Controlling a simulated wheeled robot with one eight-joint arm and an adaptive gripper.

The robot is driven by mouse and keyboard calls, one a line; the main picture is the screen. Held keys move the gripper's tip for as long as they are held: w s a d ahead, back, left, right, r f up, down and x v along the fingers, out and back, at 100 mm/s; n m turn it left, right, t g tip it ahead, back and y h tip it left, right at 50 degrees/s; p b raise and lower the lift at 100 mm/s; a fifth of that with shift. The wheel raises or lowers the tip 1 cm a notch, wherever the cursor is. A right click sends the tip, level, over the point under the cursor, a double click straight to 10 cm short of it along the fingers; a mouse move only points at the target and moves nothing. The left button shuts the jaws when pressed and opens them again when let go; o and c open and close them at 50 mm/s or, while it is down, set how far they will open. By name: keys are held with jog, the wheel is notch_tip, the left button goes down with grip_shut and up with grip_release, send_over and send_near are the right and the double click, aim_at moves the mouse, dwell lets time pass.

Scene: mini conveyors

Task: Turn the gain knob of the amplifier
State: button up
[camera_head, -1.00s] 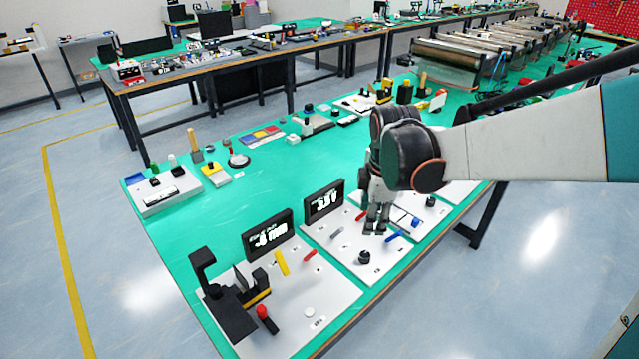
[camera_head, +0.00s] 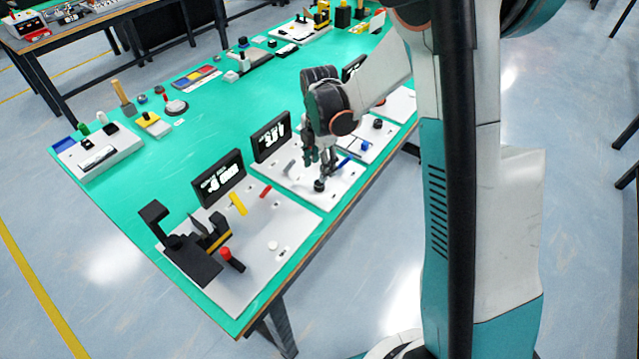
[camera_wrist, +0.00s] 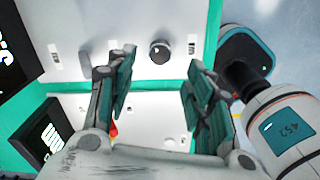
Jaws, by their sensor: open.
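A white amplifier panel (camera_head: 290,188) lies on the green bench with a black display (camera_head: 271,137) standing at its back edge. A round black knob (camera_head: 319,185) sits near its front edge. It looks like the gain knob, but its label is unreadable. In the wrist view the knob (camera_wrist: 160,52) shows in the gap ahead of the open fingers, nearer the upper part of the picture. My gripper (camera_head: 322,167) points down just above and beside the knob in the head view. My gripper (camera_wrist: 157,88) is open and empty. Contact with the knob cannot be told.
Left of it is a second white panel (camera_head: 262,255) with a display (camera_head: 218,178), a yellow lever (camera_head: 238,204) and a red-topped stick (camera_head: 226,254). A blue lever (camera_head: 345,162) is close right of my gripper. The bench's front edge is near.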

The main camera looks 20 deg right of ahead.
aim_at(320, 183)
notch_tip(320, 183, down, 7)
jog(key=shift+b, duration=1)
jog(key=shift+c, duration=0.6)
jog(key=c, duration=1)
